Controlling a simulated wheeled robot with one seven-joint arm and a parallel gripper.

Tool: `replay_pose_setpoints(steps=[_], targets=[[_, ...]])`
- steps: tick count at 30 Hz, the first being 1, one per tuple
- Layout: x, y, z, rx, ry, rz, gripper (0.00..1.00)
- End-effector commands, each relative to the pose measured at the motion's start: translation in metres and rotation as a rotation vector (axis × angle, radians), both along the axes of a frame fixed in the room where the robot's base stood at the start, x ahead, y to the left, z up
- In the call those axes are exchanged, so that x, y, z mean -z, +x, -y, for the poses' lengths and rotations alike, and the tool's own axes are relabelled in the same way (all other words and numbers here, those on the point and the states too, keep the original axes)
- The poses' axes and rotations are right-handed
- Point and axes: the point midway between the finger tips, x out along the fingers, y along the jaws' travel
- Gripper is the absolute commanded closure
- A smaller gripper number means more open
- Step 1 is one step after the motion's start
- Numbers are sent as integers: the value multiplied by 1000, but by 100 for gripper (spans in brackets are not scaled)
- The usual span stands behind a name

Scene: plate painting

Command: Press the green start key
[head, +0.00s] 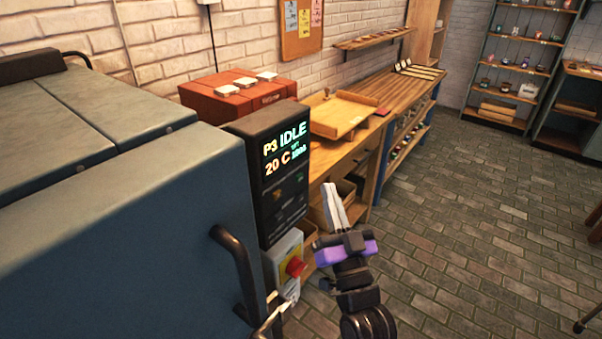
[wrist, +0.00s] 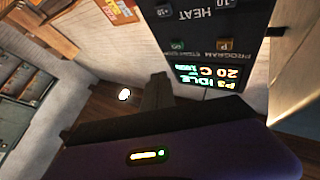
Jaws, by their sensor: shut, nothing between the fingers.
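The control box (head: 262,213) is dark and stands at the kiln's right front edge. Its lit display (head: 285,150) reads P3, IDLE and 20 C. In the wrist view the panel appears turned over, with the display (wrist: 213,76) below a row of keys. A small green key (wrist: 177,45) and a P key (wrist: 222,46) show there, near the word PROGRAM. My gripper (head: 331,192) is shut and empty, right of the control box and apart from it. In the wrist view its fingers (wrist: 158,90) point towards the area just left of the display.
The blue-grey kiln (head: 120,230) with a black handle (head: 235,265) fills the left. A red stop button (head: 296,267) sits below the control box. A wooden workbench (head: 400,88) with a tray (head: 338,117) runs along the brick wall. Open paved floor lies to the right.

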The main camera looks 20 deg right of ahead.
Motion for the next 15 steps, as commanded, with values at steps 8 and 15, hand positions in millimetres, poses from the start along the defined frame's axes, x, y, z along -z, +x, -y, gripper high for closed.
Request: replay_pose_setpoints(steps=[8, 15], targets=[[-1, 23, -17, 0, 1, 0, 100], [0, 29, -21, 0, 0, 0, 100]])
